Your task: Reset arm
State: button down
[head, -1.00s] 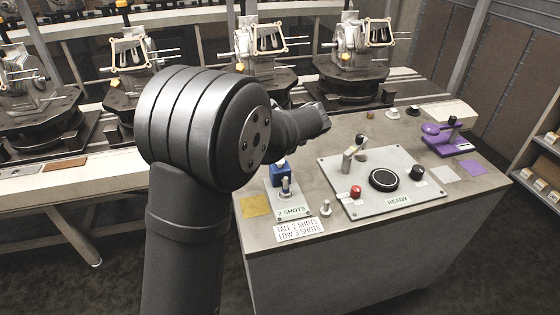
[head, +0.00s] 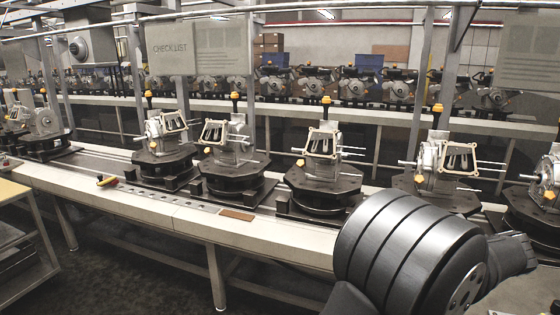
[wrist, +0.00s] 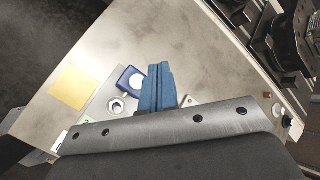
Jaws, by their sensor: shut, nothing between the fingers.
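My gripper (wrist: 159,72) shows in the wrist view with its two blue fingers pressed together and nothing between them. It is over the grey bench top (wrist: 165,30). The blue block with a white round top (wrist: 131,80) shows just left of the fingers, and part of its plate is hidden behind the gripper body. In the head view only my arm's dark rounded joint shows at the bottom right; the fingers are out of that picture.
A yellow square (wrist: 75,88) lies flat on the bench. Dark machinery shows at the wrist view's upper right. In the head view, a long conveyor (head: 185,215) carries several engine fixtures on black pallets. A checklist board (head: 170,48) hangs behind, and a cart (head: 15,190) stands at left.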

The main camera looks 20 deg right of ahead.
jog(key=shift+f, duration=2.75)
notch_tip(320, 180, up, 13)
jog(key=n+g+y, duration=0.5)
jog(key=n+g, duration=0.1)
jog(key=g, duration=0.1)
jog(key=shift+w+d+f+n+g, duration=0.2)
jog(key=shift+w+n+g, duration=0.1)
jog(key=shift+w+g, duration=0.15)
jog(key=c, duration=2.2)
grip_release()
